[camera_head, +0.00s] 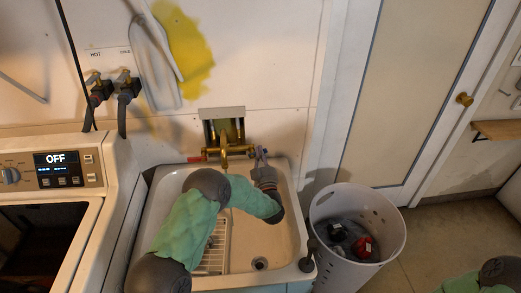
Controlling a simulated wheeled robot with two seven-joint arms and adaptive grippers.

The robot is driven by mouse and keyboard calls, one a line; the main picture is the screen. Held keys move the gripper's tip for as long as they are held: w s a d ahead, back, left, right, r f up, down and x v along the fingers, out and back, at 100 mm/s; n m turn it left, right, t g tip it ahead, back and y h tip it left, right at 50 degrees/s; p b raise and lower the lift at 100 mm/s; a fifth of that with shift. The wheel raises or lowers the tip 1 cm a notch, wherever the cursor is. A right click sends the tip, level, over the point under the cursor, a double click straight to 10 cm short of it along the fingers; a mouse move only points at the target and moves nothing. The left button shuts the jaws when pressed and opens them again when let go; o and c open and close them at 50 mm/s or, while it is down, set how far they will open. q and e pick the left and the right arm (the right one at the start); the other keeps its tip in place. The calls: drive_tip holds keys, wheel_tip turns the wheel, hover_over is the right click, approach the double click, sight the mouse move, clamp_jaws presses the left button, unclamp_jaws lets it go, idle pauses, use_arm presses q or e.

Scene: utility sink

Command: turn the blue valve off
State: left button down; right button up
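The brass faucet (225,150) is on the wall above the utility sink, with a red handle (196,158) on its left side. The small blue valve (261,152) is on its right side and is partly hidden by my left gripper. My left gripper (262,168) is over the back right of the sink, right at the blue valve. Whether its fingers touch or grip the handle is too small to tell. Part of my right arm (490,278) shows at the lower right corner; its gripper is not visible.
The white sink basin (285,240) lies under my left arm, with a rack (215,250) inside. A white perforated basket (385,215) with dark and red items stands to the right. A washing machine (118,190) stands at the left. Floor is clear at far right.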

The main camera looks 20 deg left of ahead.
use_arm(q)
drive_tip(key=shift+w+d+f+m+t+h+b, duration=0.15)
drive_tip(key=shift+m+h, duration=0.1)
drive_tip(key=shift+m, duration=0.4)
drive_tip(key=shift+s+d+f+m+t+h+b, duration=0.1)
drive_tip(key=shift+m+t+h, duration=0.15)
drive_tip(key=shift+m, duration=0.45)
drive_tip(key=shift+w+d+f+m+t+h+b, duration=0.15)
drive_tip(key=shift+m+h, duration=0.15)
drive_tip(key=shift+m, duration=0.35)
use_arm(e)
drive_tip(key=shift+w+f, duration=0.3)
use_arm(q)
drive_tip(key=shift+a, duration=0.1)
drive_tip(key=s+d+p, duration=0.3)
drive_tip(key=s+d, duration=0.2)
drive_tip(key=s, duration=0.3)
drive_tip(key=shift+r, duration=0.3)
use_arm(e)
drive_tip(key=r, duration=0.1)
drive_tip(key=s+d+r, duration=0.1)
drive_tip(key=s+r, duration=0.1)
drive_tip(key=shift+d+r, duration=0.1)
drive_tip(key=shift+d, duration=0.15)
